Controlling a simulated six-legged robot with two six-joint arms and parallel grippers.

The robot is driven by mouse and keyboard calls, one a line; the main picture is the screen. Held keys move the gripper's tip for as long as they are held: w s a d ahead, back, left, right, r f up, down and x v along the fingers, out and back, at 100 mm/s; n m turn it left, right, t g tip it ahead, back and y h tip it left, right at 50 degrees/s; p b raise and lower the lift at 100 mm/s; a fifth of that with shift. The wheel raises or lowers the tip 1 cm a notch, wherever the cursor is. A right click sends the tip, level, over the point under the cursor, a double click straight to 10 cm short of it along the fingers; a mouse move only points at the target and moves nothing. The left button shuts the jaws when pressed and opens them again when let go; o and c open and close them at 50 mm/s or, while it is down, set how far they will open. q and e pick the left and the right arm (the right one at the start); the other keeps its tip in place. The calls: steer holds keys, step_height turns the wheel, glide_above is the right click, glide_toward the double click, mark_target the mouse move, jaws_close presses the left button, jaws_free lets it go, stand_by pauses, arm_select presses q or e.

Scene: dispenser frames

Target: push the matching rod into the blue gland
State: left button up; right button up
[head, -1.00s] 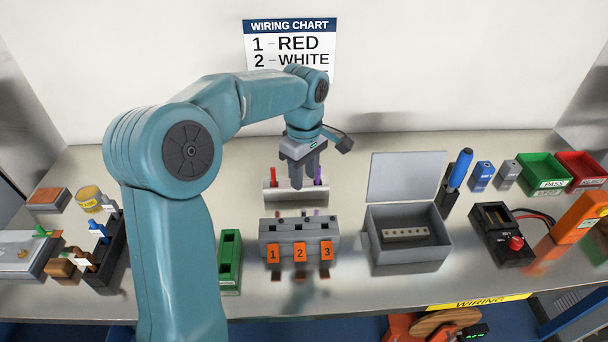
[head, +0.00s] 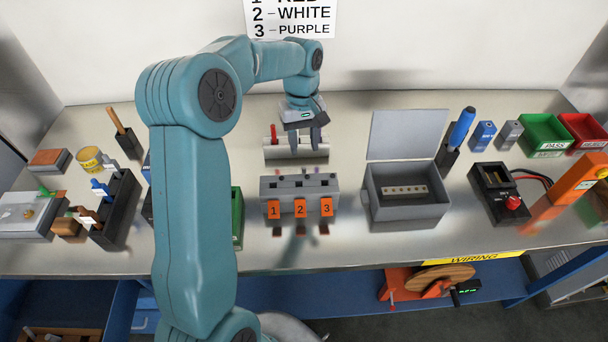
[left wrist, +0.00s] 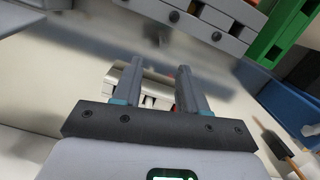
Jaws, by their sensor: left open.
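My left gripper (head: 304,147) is open, pointing down at the pale rod holder (head: 280,154) behind the numbered block. A red rod (head: 273,133) stands at the holder's left end. The gripper covers the holder's right part, so a rod there cannot be seen. In the left wrist view the two fingers (left wrist: 160,68) are apart, with the pale holder beyond them and no rod clearly between them. A small blue piece (head: 99,187) sits at the black rack (head: 122,212) on the left; I cannot tell if it is the blue gland. My right gripper is not in view.
A grey block (head: 270,187) with tags 1, 2, 3 stands in front of the holder. An open grey box (head: 408,213) is to its right. A green block (head: 237,215) is partly behind my arm. The chart (head: 290,17) reads 2 white, 3 purple.

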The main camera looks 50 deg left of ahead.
mark_target(304, 168)
arm_select(q)
steer(key=shift+s+d+f+p, duration=0.15)
steer(key=shift+d+f, duration=0.05)
steer(key=shift+f, duration=0.8)
steer(key=shift+s+d+f+p, duration=0.1)
steer(key=shift+s+d+f, duration=0.1)
steer(key=shift+f, duration=0.85)
steer(key=shift+s+d+f+p, duration=0.15)
steer(key=shift+f, duration=0.85)
jaws_close()
